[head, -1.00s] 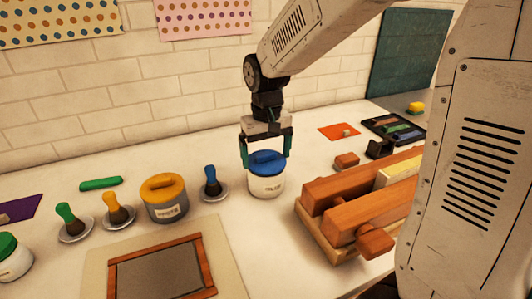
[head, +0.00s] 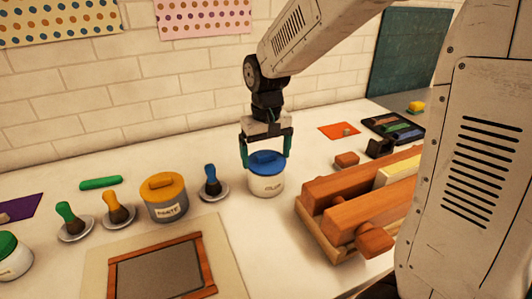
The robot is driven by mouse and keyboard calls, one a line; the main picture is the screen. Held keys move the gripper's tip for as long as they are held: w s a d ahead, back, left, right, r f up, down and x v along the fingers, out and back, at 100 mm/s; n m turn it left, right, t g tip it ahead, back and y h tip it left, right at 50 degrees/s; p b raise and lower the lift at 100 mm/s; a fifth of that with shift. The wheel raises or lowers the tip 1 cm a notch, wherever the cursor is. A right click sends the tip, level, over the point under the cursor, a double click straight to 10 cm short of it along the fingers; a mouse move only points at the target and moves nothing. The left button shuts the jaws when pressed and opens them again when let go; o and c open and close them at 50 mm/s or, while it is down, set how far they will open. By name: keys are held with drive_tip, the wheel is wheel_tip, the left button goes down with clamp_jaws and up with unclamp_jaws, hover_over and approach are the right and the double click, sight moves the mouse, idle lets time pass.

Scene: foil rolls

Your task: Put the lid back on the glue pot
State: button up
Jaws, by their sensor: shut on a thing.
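The glue pot (head: 266,185) is a white jar with a small label, standing upright on the table. Its blue lid (head: 266,160), with a raised grip on top, sits at the pot's mouth and looks level. I cannot tell whether it is fully seated. My gripper (head: 266,158) points down from above, with one green-tipped finger on each side of the lid, shut on it. The lid's far side is hidden.
A yellow-lidded paste pot (head: 164,197) and a blue-handled brush on a dish (head: 211,185) stand to the left. A framed screen (head: 162,270) lies in front left.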

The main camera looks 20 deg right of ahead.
idle(0.3)
drive_tip(key=o, duration=0.6)
drive_tip(key=shift+o, duration=0.2)
drive_tip(key=shift+r, duration=3.5)
clamp_jaws()
drive_tip(key=shift+f, duration=0.2)
